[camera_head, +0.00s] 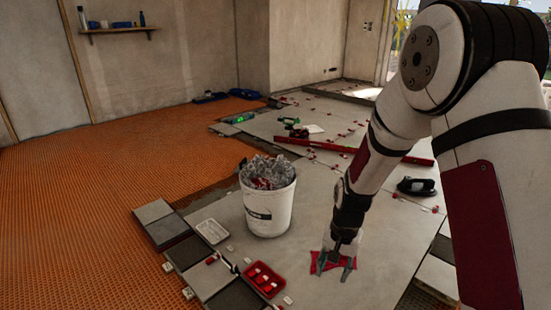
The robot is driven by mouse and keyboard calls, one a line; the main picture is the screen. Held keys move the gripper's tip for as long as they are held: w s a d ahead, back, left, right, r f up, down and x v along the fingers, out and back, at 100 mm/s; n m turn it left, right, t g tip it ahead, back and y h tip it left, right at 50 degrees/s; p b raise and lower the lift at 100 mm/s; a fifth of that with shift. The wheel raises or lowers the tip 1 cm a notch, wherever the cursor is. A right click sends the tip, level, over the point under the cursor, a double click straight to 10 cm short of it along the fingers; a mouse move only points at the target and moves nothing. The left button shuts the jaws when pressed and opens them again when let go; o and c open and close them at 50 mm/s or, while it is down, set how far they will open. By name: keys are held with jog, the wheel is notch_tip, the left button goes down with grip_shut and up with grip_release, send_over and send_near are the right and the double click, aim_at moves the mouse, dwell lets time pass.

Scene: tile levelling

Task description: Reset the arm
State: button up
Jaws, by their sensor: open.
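My gripper (338,270) points down at the tiled floor in the lower middle of the view, right of the bucket. Its fingers are apart. A flat red piece (322,262) lies on the floor at the fingers and is partly hidden by them. I cannot tell whether the fingers touch it. My white arm comes down from the upper right, bent at the elbow.
A white bucket (268,211) full of crumpled clear material stands left of my gripper. A red tray (264,280), a white tray (211,231) and stacked tiles (167,231) lie near it. A long red level (314,144) and a black object (416,187) lie behind.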

jog(key=s+d+r+n, duration=0.1)
jog(key=s+r, duration=0.6)
jog(key=r, duration=0.3)
jog(key=s+d+r+n, duration=0.1)
jog(key=s+r+n, duration=0.1)
jog(key=s+r, duration=0.65)
jog(key=s+d+r+n, duration=0.1)
jog(key=s+r, duration=0.3)
jog(key=s, duration=0.6)
jog(key=s+d+r+n, duration=0.1)
jog(key=s+r, duration=0.3)
jog(key=s, duration=0.6)
notch_tip(320, 180, up, 34)
jog(key=t+p, duration=0.4)
jog(key=p, duration=2.8)
jog(key=shift+w+d+n+h, duration=0.2)
jog(key=shift+d+n+h, duration=0.05)
jog(key=shift+n+h, duration=0.05)
jog(key=shift+d, duration=0.1)
